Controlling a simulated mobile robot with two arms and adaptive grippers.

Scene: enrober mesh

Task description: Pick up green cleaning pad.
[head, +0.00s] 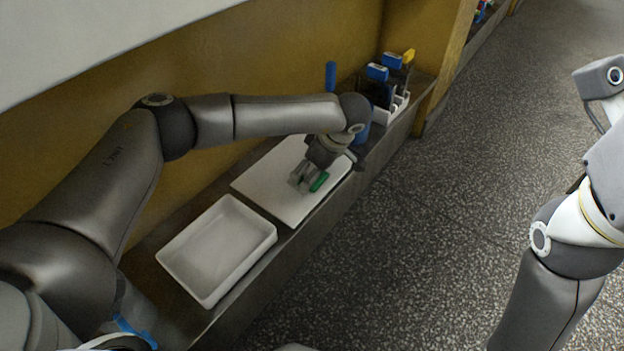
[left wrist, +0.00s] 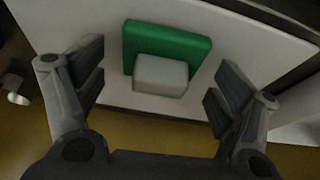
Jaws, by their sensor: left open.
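The green cleaning pad (left wrist: 190,45) lies on a white board (left wrist: 228,28), with a light grey block-like grip (left wrist: 160,75) on it. In the head view the pad (head: 319,182) shows as a small green edge beside my left gripper (head: 303,184), which hides the rest. In the left wrist view my left gripper (left wrist: 155,88) is open, its two fingers on either side of the grey grip and apart from it. My right arm shows at the right edge of the head view, but its gripper is not visible.
An empty white tray (head: 265,243) sits nearer on the ledge, beside the white board (head: 262,183). At the far end stand a white holder (head: 391,113) with blue and yellow-topped items and an upright blue handle (head: 330,75). A yellow wall backs the ledge. The speckled floor (head: 430,220) is clear.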

